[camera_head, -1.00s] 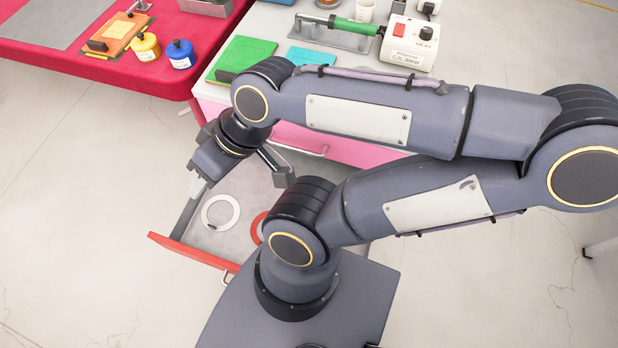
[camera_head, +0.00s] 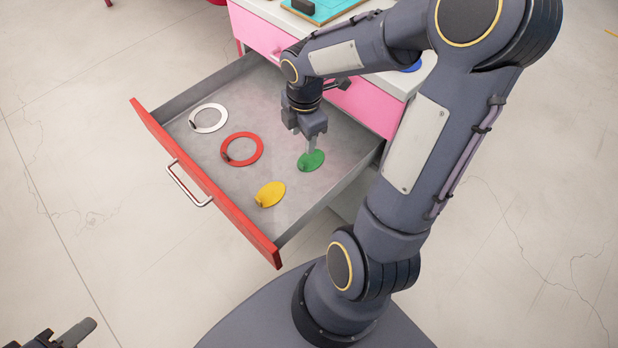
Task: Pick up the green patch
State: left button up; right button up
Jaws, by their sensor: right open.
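The green patch (camera_head: 311,162), a small oval piece, lies on the floor of the open drawer (camera_head: 205,173) towards its right side. Part of my left gripper (camera_head: 76,333) shows at the bottom left corner, away from the drawer. Its jaws cannot be made out.
The drawer has raised walls and a red front with a metal handle (camera_head: 188,184). The pink cabinet (camera_head: 371,106) stands behind, with a teal board (camera_head: 322,8) on top.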

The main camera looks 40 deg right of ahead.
aim_at(301, 161)
jog(key=f+n, duration=0.1)
jog(key=f, duration=0.1)
jog(key=w+f+n+b, duration=0.1)
jog(key=f, duration=0.2)
jog(key=d+f+b, duration=0.1)
jog(key=f, duration=0.1)
jog(key=shift+w+d+f+n+g, duration=0.1)
jog(key=shift+w+f+n+g, duration=0.1)
jog(key=shift+w+n+g, duration=0.15)
jog(key=f, duration=0.1)
jog(key=f+b, duration=0.1)
jog(key=f, duration=0.1)
jog(key=f+b, duration=0.1)
jog(key=f, duration=0.1)
jog(key=shift+a, duration=0.35)
jog(key=shift+f+b, duration=0.35)
jog(key=shift+f, duration=0.1)
pick_arm(q)
notch_tip(301, 161, down, 6)
pick_arm(e)
grip_shut()
jog(key=shift+r, duration=0.1)
